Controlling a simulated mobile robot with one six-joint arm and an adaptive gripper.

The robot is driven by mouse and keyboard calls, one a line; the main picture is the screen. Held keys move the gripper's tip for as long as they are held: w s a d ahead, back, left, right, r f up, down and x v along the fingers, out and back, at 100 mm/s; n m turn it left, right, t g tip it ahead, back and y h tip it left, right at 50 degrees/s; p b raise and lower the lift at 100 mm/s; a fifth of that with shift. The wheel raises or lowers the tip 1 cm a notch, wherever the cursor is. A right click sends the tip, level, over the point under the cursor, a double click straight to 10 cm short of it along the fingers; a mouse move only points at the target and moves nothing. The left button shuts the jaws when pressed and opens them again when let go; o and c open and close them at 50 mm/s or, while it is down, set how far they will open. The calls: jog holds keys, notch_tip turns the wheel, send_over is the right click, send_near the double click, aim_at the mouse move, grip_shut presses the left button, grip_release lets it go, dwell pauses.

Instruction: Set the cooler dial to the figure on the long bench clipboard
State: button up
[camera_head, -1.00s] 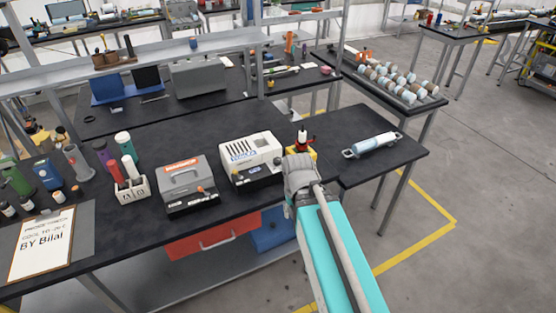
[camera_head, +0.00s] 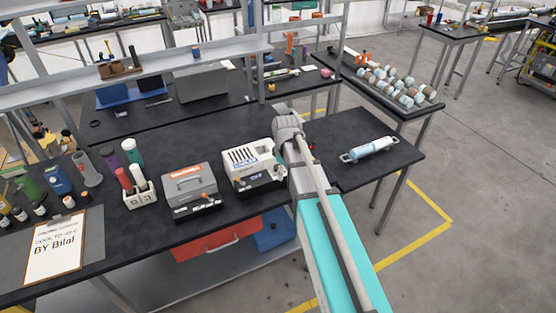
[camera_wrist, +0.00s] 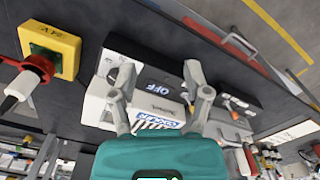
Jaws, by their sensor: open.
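The cooler (camera_head: 240,161) is a white box with a dark front on the long bench. In the wrist view, the cooler (camera_wrist: 152,109) shows upside down, with a display (camera_wrist: 152,86) reading OFF and a dial (camera_wrist: 112,74) beside it. My gripper (camera_wrist: 157,72) is open and empty in front of the cooler, one finger near the dial; contact cannot be told. In the head view my wrist hides the cooler's right side. The clipboard (camera_head: 52,262) lies at the bench's left end. It says "COOL TO" and "BY Bilal"; its figure is too small to read surely.
A yellow box with a red plug (camera_wrist: 50,48) is close to the cooler. A blue cylinder (camera_head: 372,146) lies on the bench's right end.

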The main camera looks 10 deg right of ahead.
aim_at(278, 166)
jog(key=w+r+n+p, duration=0.2)
jog(key=w+n, duration=0.1)
jog(key=w, duration=0.2)
jog(key=w+r+n+p, duration=0.2)
jog(key=w+r+n, duration=0.1)
jog(key=w, duration=0.3)
jog(key=shift+w+r+n+p, duration=0.25)
jog(key=shift+n+p, duration=0.05)
jog(key=shift+n, duration=0.4)
jog(key=shift+a+f, duration=0.1)
jog(key=shift+f, duration=0.05)
notch_tip(278, 166, down, 14)
jog(key=b, duration=1.3)
jog(key=shift+r+b, duration=0.25)
jog(key=shift+b, duration=0.15)
grip_shut()
